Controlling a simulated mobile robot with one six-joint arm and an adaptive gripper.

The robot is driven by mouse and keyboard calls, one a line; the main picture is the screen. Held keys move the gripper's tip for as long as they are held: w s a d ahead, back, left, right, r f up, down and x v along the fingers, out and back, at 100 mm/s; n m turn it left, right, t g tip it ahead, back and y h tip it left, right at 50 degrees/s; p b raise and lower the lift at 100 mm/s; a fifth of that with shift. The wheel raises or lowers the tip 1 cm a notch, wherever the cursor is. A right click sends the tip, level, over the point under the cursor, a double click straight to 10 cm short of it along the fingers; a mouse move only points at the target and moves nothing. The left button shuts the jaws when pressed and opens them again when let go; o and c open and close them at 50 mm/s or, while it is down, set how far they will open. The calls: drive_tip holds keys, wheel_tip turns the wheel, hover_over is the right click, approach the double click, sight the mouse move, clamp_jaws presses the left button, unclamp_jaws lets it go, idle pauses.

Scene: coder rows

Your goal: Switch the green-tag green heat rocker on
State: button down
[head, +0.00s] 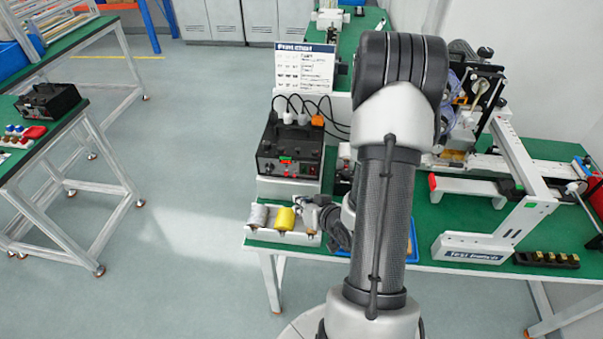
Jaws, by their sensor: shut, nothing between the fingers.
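A black control box (290,152) stands on a pale block at the left end of the near green bench. Its front panel carries a small green tag (286,158), red marks and small switches. The picture is too small to tell which switch is the green heat rocker, or whether it is on. My arm rises in the middle and hides part of the bench to the right of the box.
A rack with a grey roll (257,216) and a yellow roll (284,218) sits below the box. Cables and a printed sign (304,68) are behind it. A white-framed machine (520,185) fills the right. Another black box (48,101) is on the left table.

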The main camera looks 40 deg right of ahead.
drive_tip(key=shift+w+d+f+p, duration=0.15)
drive_tip(key=shift+w+d+f, duration=0.1)
drive_tip(key=shift+w+d, duration=0.8)
drive_tip(key=shift+w+d+f+p, duration=0.2)
drive_tip(key=shift+w+d, duration=0.65)
drive_tip(key=shift+d, duration=0.3)
drive_tip(key=shift+w+d+f+p, duration=0.1)
drive_tip(key=shift+w+d+f, duration=0.15)
drive_tip(key=shift+w+d, duration=0.8)
drive_tip(key=shift+d, duration=0.15)
drive_tip(key=shift+w+d, duration=0.2)
drive_tip(key=shift+w+d+f, duration=0.1)
drive_tip(key=shift+w+d, duration=0.1)
drive_tip(key=shift+d, duration=0.05)
drive_tip(key=shift+s+a, duration=0.1)
drive_tip(key=shift+s+a, duration=0.4)
drive_tip(key=shift+a, duration=0.05)
drive_tip(key=shift+s+a+r, duration=0.25)
drive_tip(key=shift+s+a, duration=0.6)
drive_tip(key=shift+a, duration=0.1)
drive_tip(key=shift+s+a+r, duration=0.25)
drive_tip(key=shift+s+a, duration=0.55)
drive_tip(key=shift+a, duration=0.15)
